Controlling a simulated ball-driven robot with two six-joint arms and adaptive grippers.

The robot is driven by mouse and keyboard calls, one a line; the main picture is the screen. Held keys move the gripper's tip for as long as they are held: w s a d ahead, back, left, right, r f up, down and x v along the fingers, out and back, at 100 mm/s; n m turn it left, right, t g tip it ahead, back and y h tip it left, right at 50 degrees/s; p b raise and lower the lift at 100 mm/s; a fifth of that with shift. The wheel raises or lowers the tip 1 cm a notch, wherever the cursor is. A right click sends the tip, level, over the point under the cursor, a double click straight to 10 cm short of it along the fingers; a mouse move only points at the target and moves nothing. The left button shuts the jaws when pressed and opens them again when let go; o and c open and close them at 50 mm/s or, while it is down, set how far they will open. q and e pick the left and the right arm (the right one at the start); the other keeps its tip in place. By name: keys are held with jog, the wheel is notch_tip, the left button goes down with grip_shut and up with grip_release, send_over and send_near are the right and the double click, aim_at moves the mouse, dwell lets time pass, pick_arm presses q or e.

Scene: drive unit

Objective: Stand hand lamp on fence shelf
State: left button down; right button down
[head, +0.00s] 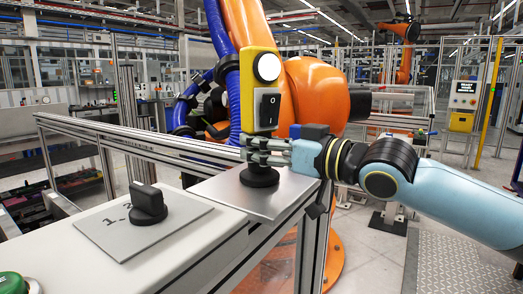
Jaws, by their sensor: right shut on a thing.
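The hand lamp (259,92) is yellow and upright, with a round white lens near its top and a black rocker switch on its front. Its round black foot (259,176) is over the grey metal fence shelf (285,203), toward the shelf's back; I cannot tell surely whether it touches. My right gripper (264,151) comes in from the right and is shut on the lower part of the lamp, just above the foot. The fingers hide part of the lamp there. My left gripper is not in view.
Left of the shelf is a white cabinet top (190,235) with a black rotary switch (148,204) on a grey plate. A green button (14,284) sits at the lower left corner. Aluminium fence rails (150,145) run behind, and an orange robot arm (318,88) stands close behind the lamp.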

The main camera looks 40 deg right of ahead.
jog(key=shift+f, duration=0.1)
jog(key=c, duration=0.8)
grip_release()
